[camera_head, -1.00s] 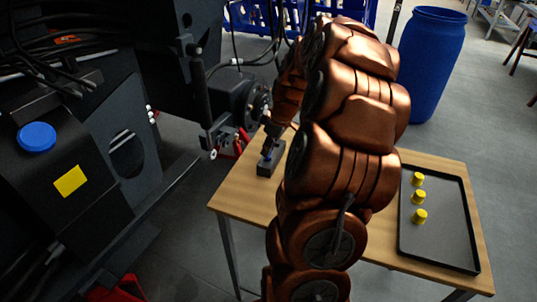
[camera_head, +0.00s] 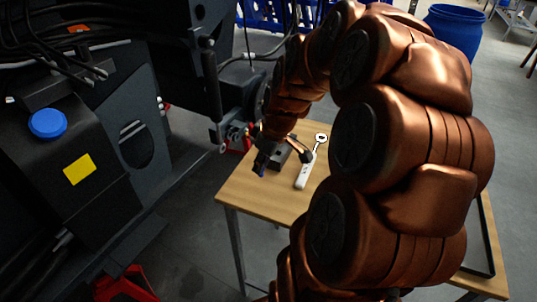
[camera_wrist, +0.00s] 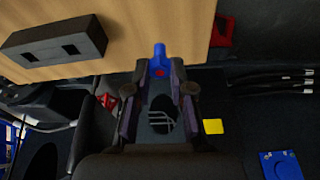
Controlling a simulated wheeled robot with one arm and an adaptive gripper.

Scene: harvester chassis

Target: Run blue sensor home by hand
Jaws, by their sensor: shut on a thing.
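My gripper (camera_wrist: 160,90) is shut on the blue sensor (camera_wrist: 160,62), which sticks out between the fingertips in the wrist view. In the head view the sensor is a small blue tip (camera_head: 262,173) below my gripper (camera_head: 264,160), at the table's left edge. A dark block (camera_wrist: 55,45) with two square openings lies on the table, left of the gripper in the wrist view. It is partly hidden by my arm in the head view (camera_head: 282,157). The black harvester chassis (camera_head: 90,210) fills the left side, with a blue round cap (camera_head: 47,124) and a yellow square (camera_head: 79,169).
A white handheld tool (camera_head: 304,172) with a ringed end lies on the wooden table (camera_head: 262,197). A black tray (camera_head: 487,235) is mostly hidden by my arm. Red parts (camera_head: 125,287) lie on the floor by the chassis. A blue barrel (camera_head: 452,35) stands behind.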

